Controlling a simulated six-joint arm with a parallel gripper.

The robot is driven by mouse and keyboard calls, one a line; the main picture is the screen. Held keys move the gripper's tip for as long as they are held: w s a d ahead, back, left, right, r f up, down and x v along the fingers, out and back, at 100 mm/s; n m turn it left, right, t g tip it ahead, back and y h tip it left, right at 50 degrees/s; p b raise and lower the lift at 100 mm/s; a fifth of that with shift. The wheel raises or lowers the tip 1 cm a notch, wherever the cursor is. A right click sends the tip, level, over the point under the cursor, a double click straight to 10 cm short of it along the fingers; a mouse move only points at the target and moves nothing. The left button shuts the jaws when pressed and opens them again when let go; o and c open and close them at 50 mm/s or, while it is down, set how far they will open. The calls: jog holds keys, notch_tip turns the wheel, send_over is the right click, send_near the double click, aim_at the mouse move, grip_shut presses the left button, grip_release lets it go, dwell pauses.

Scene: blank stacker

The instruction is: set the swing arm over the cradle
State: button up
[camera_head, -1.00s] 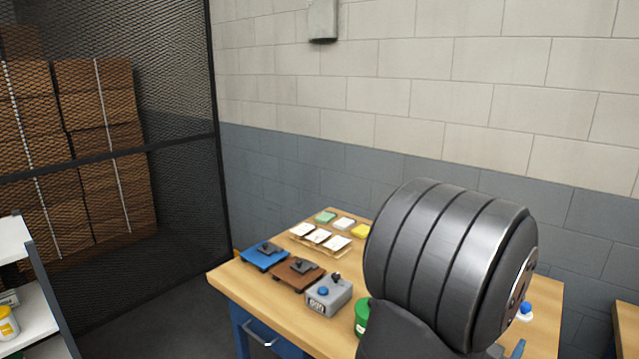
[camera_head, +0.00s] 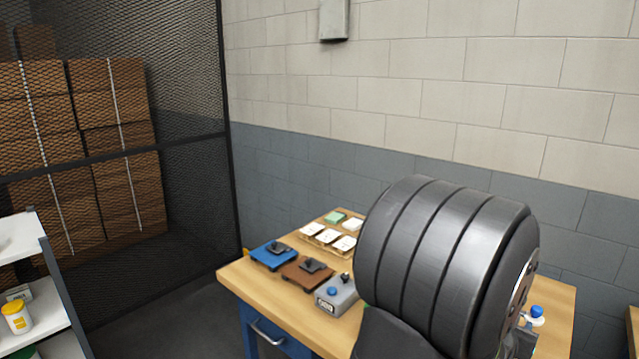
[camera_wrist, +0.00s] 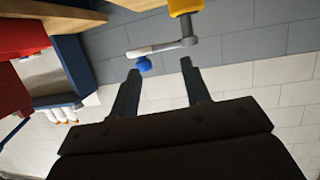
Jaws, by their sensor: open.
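The swing arm (camera_wrist: 155,49) shows in the wrist view as a pale bar reaching sideways from a grey post, with a blue knob (camera_wrist: 144,64) near its free end. In the head view the blue knob (camera_head: 537,311) sits on a pale piece at the bench's right side. My gripper (camera_wrist: 161,70) is open and empty. Its fingertips point toward the bar, the left one close to the knob in the picture; I cannot tell whether they touch. In the head view my dark wrist hides my fingers. I cannot make out the cradle.
A wooden bench (camera_head: 240,276) carries a blue fixture (camera_head: 272,256), a brown fixture (camera_head: 306,273), a grey control box (camera_head: 336,295) and several pale blocks. A yellow part (camera_wrist: 185,6) joins the grey post. A mesh cage and a shelf stand left.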

jog(key=shift+w+d+r, duration=0.2)
jog(key=shift+w+d, duration=0.15)
jog(key=shift+w, duration=0.2)
